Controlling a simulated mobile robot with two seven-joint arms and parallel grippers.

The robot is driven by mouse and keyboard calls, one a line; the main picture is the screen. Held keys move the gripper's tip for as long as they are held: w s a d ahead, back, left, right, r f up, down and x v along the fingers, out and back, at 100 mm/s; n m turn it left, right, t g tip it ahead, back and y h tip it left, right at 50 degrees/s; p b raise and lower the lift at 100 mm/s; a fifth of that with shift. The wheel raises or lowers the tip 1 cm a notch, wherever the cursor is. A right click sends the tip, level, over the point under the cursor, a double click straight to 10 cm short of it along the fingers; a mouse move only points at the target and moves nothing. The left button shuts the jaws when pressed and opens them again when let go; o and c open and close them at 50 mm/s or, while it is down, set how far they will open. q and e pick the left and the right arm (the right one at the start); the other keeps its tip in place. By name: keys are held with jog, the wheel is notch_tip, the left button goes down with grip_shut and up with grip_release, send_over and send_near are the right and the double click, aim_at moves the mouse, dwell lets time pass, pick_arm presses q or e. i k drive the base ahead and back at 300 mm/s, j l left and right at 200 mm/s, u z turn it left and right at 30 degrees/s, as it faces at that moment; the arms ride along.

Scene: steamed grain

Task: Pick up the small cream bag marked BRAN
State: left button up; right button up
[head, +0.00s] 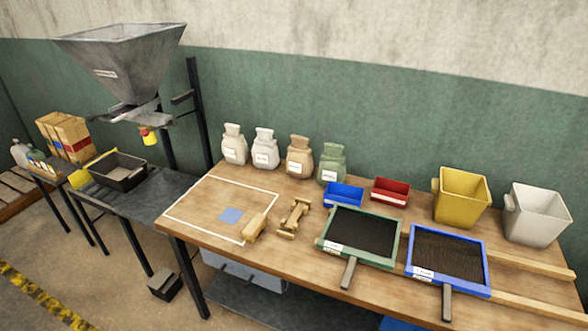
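Several small tied bags stand upright in a row at the back of the wooden table, near the green wall. The leftmost bag (234,150) is cream with a white label. Beside it stand a pale grey-white bag (265,154), a tan bag (299,163) and a green bag (331,167). The labels are too small to read, so I cannot confirm which one says BRAN; the cream colour fits the leftmost bag best. Neither of my grippers is in view, and nothing touches the bags.
A white-outlined area with a blue square (231,215) lies at the table's left. A metal hopper (122,60) stands left.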

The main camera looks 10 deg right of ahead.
aim_at(234, 146)
jog(key=i+j, duration=0.2)
jog(key=j, duration=0.15)
jog(key=i+j+u, duration=0.1)
jog(key=j, duration=0.3)
jog(key=i+j, duration=0.35)
jog(key=u, duration=0.05)
